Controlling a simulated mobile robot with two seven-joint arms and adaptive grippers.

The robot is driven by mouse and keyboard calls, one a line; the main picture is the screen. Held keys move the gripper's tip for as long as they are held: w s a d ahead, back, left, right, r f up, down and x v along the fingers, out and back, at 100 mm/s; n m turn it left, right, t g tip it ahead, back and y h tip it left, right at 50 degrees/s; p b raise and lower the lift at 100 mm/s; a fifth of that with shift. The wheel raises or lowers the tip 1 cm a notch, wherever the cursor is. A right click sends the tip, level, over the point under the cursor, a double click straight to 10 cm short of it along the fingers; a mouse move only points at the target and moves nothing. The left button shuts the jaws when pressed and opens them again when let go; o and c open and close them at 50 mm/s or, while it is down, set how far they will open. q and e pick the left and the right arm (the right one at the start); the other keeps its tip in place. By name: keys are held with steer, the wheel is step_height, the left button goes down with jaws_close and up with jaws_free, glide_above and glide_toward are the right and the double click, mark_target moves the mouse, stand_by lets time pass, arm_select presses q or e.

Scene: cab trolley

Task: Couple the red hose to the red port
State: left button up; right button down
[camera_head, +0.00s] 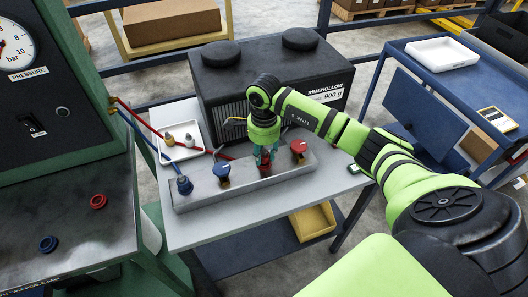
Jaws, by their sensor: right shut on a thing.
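My right gripper points down over the grey manifold block (242,185) and is shut on the hose's end, which the fingers mostly hide. Red shows just below the fingertips (265,171), at the block's top; I cannot tell hose end from red port there, or whether they are seated together. A red knob (298,146) stands to the right and a blue knob (222,171) to the left. My left gripper is not in view.
A blue hose (140,131) ends at a blue coupling (184,184) on the block's left end. The black Rimehollow box (225,80) stands close behind. A white tray (190,153) holds two small bottles. Red (98,201) and blue (48,244) caps lie on the left bench.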

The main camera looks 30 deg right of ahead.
mark_target(264, 150)
steer(key=shift+b, duration=0.55)
stand_by(1.4)
steer(key=shift+f+b, duration=0.55)
steer(key=c, duration=0.8)
jaws_free()
step_height(264, 150, up, 12)
steer(key=shift+r, duration=0.1)
steer(key=o, duration=0.8)
